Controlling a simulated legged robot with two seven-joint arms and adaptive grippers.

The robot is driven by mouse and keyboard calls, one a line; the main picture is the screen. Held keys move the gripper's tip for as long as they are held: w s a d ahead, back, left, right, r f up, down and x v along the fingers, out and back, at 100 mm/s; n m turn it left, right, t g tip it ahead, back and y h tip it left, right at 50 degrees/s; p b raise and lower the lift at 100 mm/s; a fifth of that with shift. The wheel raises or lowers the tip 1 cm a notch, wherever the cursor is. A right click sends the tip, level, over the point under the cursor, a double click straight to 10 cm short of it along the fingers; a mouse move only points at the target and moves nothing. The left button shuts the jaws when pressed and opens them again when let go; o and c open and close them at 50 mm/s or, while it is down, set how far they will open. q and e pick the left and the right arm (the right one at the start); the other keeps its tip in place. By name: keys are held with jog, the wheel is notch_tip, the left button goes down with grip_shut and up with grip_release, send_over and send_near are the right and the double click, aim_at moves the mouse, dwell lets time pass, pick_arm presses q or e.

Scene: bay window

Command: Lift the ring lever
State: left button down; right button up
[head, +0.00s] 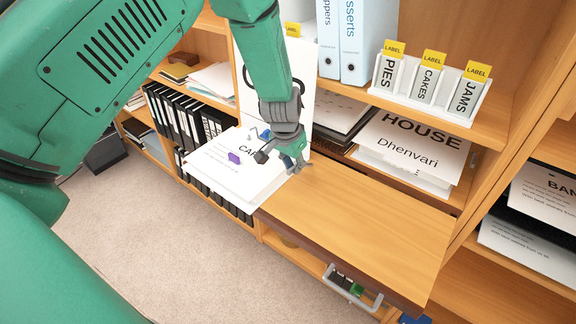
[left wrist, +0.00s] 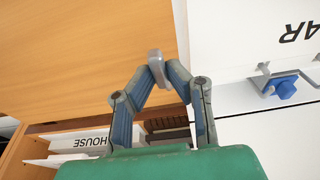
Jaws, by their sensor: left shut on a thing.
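The fingers and wrist hide much of the fitting. My right gripper is not in view.
A bare wooden desk top (head: 365,225) lies right of the gripper, with a drawer handle (head: 352,289) below its front edge. Labelled card holders (head: 430,90) and blue-white binders (head: 354,40) stand on the shelf behind. Carpet (head: 185,250) is clear in front.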

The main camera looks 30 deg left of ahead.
pick_arm(q)
jog(key=shift+w+a+r+g+p, duration=0.1)
jog(key=shift+w+r+g+p, duration=0.25)
jog(key=shift+r, duration=0.2)
jog(key=shift+w+r+g+p, duration=0.15)
jog(key=shift+w+g+p, duration=0.05)
jog(key=shift+g+p, duration=0.1)
jog(key=shift+w+r+g, duration=0.15)
jog(key=shift+w+g, duration=0.15)
jog(key=shift+g, duration=0.05)
jog(key=shift+w+r+g, duration=0.25)
jog(key=shift+w+g, duration=0.25)
jog(key=shift+g, duration=0.1)
jog(key=shift+w+r+g+b, duration=0.5)
jog(key=shift+w+g, duration=0.15)
jog(key=shift+g, duration=0.25)
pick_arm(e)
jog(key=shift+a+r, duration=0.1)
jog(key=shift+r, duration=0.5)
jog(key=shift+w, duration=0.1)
pick_arm(q)
jog(key=c, duration=1.6)
grip_release()
jog(key=shift+o, duration=0.2)
